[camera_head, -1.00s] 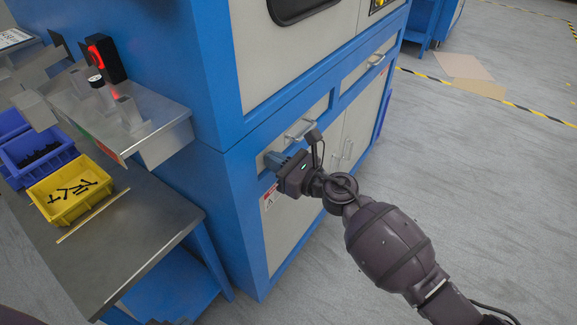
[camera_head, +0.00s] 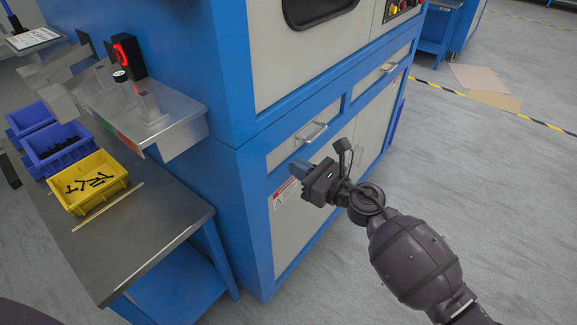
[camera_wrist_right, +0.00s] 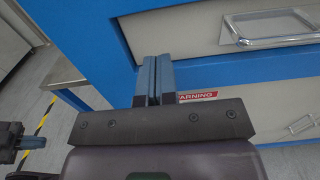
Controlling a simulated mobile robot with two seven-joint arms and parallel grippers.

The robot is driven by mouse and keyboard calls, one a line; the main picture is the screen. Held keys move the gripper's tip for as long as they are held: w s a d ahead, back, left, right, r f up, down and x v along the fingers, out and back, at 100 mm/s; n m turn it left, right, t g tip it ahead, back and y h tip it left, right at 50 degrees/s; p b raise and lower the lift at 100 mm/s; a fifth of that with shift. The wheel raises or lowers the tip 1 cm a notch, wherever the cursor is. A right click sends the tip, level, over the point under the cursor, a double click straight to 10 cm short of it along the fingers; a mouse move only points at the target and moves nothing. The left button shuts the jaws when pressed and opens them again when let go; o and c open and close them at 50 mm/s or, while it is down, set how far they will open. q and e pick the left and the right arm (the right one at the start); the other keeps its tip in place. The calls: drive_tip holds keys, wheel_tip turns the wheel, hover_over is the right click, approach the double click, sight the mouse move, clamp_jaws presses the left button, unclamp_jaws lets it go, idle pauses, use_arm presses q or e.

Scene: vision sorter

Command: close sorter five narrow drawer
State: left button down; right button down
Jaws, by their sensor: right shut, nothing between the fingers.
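The blue and grey sorter cabinet (camera_head: 225,175) has a narrow drawer front (camera_head: 285,152) with a metal handle (camera_head: 312,132). The drawer front looks about flush with the blue frame; any small gap is too fine to tell. It also shows in the right wrist view (camera_wrist_right: 180,33), with its handle (camera_wrist_right: 268,30) at the upper right. My right gripper (camera_head: 295,166) is shut and empty, its blue fingers in front of the drawer's lower left part. In the right wrist view the fingertips (camera_wrist_right: 156,60) overlap the drawer's lower edge; I cannot tell if they touch.
A second narrow drawer (camera_head: 372,78) lies farther along the cabinet. Doors with a warning label (camera_head: 284,194) are below. A metal workbench (camera_head: 150,230) with yellow (camera_head: 90,195) and blue bins (camera_head: 60,155) stands left. The floor on the right (camera_head: 500,200) is open.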

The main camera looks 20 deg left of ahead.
drive_tip(key=v, duration=0.9)
drive_tip(key=shift+d+p, duration=0.4)
drive_tip(key=shift+p, duration=0.05)
drive_tip(key=shift+f+m, duration=0.15)
drive_tip(key=shift+m, duration=0.15)
